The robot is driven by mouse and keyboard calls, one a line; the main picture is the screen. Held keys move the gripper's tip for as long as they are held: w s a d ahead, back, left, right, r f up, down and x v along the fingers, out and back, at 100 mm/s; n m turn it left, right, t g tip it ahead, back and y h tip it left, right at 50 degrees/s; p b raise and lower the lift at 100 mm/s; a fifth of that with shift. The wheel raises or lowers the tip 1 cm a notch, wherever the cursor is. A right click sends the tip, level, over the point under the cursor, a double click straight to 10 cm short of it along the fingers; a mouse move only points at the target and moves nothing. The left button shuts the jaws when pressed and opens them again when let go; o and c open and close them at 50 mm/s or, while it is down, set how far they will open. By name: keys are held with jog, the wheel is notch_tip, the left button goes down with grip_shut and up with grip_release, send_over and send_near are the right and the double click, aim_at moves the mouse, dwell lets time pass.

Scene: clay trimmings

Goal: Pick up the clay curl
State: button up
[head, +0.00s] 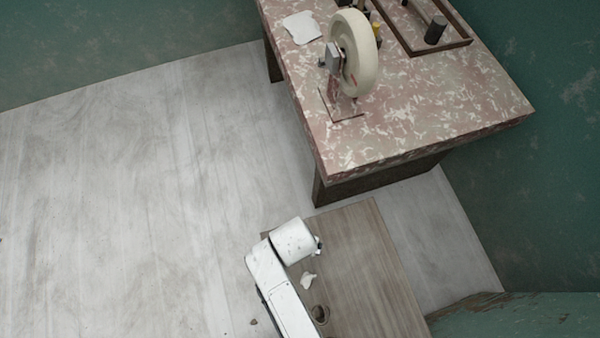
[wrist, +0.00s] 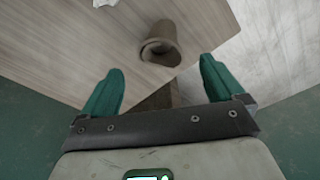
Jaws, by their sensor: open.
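A small white, irregular piece (head: 308,280), which looks like the clay curl, lies on the wooden table. Its edge also shows at the top of the wrist view (wrist: 104,3), beyond my fingers and cut off by the frame. My gripper (wrist: 161,66) is open, with its two teal fingers apart and nothing between them. The white piece lies ahead and to the left of them. In the head view my white arm hangs over the table's left side, and the fingers cannot be made out there.
A brown hollow cup-like thing (wrist: 160,48) stands on the wooden table (head: 365,260), ahead of my fingers; it also shows in the head view (head: 320,313). A marbled table (head: 440,105) behind holds a pale wheel (head: 355,55), a white scrap (head: 301,28) and a framed tray (head: 408,46). Floor at left is mostly clear.

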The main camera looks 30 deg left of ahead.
jog(key=shift+w+a+f, duration=0.1)
jog(key=shift+f, duration=2.75)
jog(key=c, duration=1.1)
jog(key=shift+r, duration=0.1)
